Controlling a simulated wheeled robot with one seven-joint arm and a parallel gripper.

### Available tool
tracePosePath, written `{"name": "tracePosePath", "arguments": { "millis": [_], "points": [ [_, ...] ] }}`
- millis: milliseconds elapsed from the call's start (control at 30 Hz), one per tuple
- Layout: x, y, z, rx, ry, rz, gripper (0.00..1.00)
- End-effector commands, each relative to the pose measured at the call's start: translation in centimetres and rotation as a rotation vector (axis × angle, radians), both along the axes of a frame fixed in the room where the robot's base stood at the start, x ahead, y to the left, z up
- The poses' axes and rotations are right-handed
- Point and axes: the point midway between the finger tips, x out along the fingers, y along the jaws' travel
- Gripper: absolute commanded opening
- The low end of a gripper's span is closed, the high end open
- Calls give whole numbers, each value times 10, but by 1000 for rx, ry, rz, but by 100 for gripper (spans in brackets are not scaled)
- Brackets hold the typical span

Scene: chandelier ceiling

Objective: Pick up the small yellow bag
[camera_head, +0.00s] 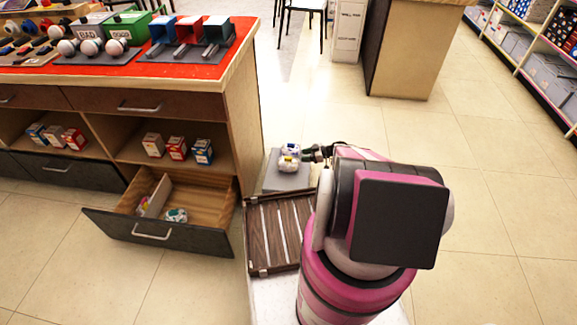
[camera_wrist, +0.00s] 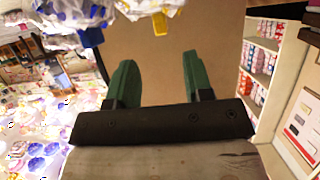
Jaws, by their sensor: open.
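The bags appear beyond the fingertips; whether a finger touches one I cannot tell.
A wooden counter (camera_head: 245,80) stands at left with an open drawer (camera_head: 200,200) holding a few small bags (camera_head: 176,215). A dark slatted tray (camera_head: 258,235) lies beside the grey stand. Floor at right is clear; shelves (camera_head: 540,75) stand far right.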

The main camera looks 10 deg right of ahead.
Motion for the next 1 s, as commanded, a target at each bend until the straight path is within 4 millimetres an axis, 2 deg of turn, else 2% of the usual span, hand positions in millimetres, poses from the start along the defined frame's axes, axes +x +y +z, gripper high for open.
{"name": "tracePosePath", "arguments": {
  "millis": [100, 367, 667, 933, 967, 1000],
  "points": [
    [6, 17, -7, 0, 1, 3, 47],
    [10, 32, -13, -1, 2, 1, 47],
    [21, 69, -25, 0, 2, 2, 47],
    [22, 73, -27, 0, 2, 0, 47],
    [22, 73, -27, 0, 2, 0, 44],
    [23, 73, -27, 0, 2, 0, 31]
  ]
}}
